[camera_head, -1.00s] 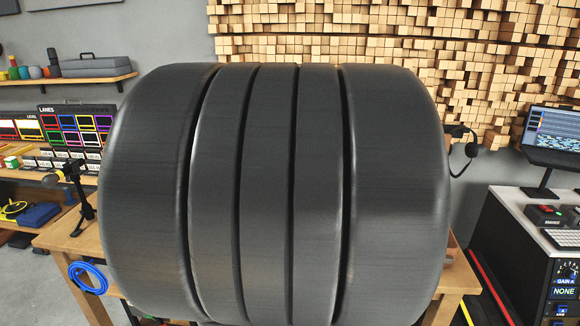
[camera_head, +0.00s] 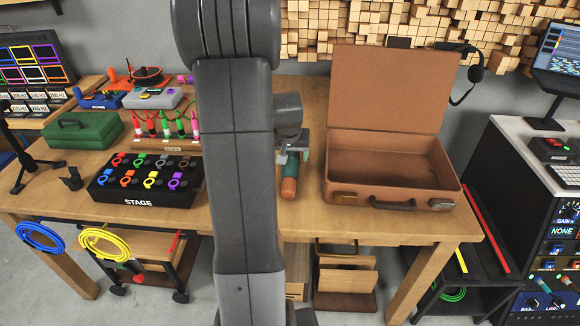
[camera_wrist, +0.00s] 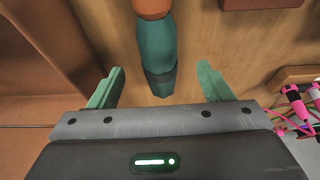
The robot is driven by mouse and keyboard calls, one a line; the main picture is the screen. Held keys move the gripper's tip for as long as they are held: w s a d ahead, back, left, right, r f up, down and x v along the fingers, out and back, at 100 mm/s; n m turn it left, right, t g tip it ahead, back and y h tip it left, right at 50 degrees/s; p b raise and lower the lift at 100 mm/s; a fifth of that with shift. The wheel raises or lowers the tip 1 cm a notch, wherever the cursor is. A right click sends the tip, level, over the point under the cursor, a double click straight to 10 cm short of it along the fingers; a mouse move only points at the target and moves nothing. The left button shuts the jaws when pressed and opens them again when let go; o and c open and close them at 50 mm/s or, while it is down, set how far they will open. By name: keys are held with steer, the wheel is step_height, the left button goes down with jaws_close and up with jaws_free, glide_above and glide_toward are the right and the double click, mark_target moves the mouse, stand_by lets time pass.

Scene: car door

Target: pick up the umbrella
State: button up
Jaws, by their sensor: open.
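The umbrella (camera_head: 289,182) is a short folded teal roll with an orange band, lying on the wooden table left of an open brown suitcase (camera_head: 385,140). In the wrist view the umbrella (camera_wrist: 160,55) runs upward from the middle, its orange part (camera_wrist: 152,8) at the top edge. My gripper (camera_wrist: 160,72) is open, with one green finger on each side of the umbrella's near end and a gap on both sides. In the head view my gripper (camera_head: 292,155) is over the umbrella's far part and partly hides it. Whether the jaws are at its height is unclear.
The suitcase stands close to the right of my gripper. A black STAGE box (camera_head: 146,182) with colored rings, a rack of colored plugs (camera_head: 165,130) and a green case (camera_head: 85,130) are on the left. Bare tabletop lies in front of the umbrella.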

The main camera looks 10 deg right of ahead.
mark_target(291, 162)
steer(key=shift+d+x, duration=0.2)
steer(key=shift+x, duration=3.2)
steer(key=shift+w+r, duration=0.15)
steer(key=shift+w, duration=0.05)
steer(key=c, duration=1.3)
